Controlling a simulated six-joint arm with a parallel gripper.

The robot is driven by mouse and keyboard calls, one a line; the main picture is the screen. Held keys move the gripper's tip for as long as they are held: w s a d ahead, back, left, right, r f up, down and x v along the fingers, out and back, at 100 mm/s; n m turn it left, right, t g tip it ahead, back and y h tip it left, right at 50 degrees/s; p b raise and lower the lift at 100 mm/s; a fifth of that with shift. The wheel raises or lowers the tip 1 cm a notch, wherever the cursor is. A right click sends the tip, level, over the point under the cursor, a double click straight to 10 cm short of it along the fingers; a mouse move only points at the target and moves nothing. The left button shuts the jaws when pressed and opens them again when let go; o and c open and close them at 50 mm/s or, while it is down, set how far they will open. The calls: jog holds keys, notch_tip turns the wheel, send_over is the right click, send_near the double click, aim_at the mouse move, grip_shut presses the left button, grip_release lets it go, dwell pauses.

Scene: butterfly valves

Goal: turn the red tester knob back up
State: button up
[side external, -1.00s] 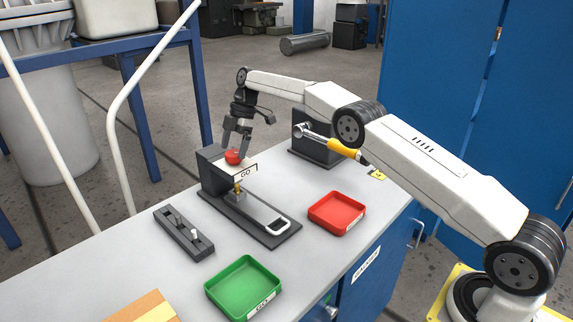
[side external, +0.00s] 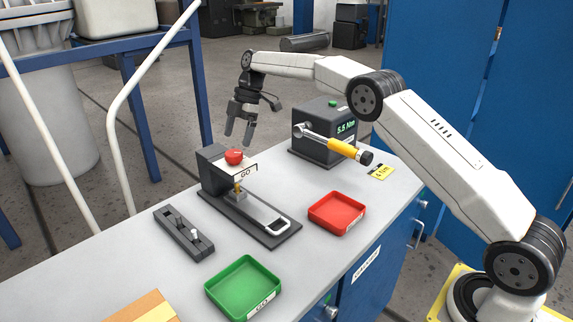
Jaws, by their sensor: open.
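The red knob (side external: 234,157) sits on top of the dark tester stand (side external: 213,173), above a white label reading "GO". A brass-coloured piece (side external: 238,190) shows under the label, over the stand's base. My gripper (side external: 238,142) is open and empty, fingers pointing down.
A dark box with a "5.5 Nm" display (side external: 345,127) and a yellow-handled wrench (side external: 341,147) stand behind right. A red tray (side external: 337,212) and green tray (side external: 243,287) lie in front. A dark slotted rack (side external: 184,232) is at left.

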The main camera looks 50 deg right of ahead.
jog(key=s+r, duration=0.7)
jog(key=s, duration=0.4)
jog(key=shift+s, duration=0.35)
dwell(0.6)
jog(key=w+d+f+n+t+y, duration=0.1)
jog(key=w+f+n+t, duration=0.3)
jog(key=n, duration=0.8)
jog(key=w+d+f+n+t+y, duration=0.2)
jog(key=f+n+t, duration=0.4)
jog(key=n, duration=0.7)
jog(key=shift+w+d+f+n+t, duration=0.3)
jog(key=shift+w+d+f, duration=0.15)
jog(key=shift+w, duration=0.7)
jog(key=shift+w, duration=0.1)
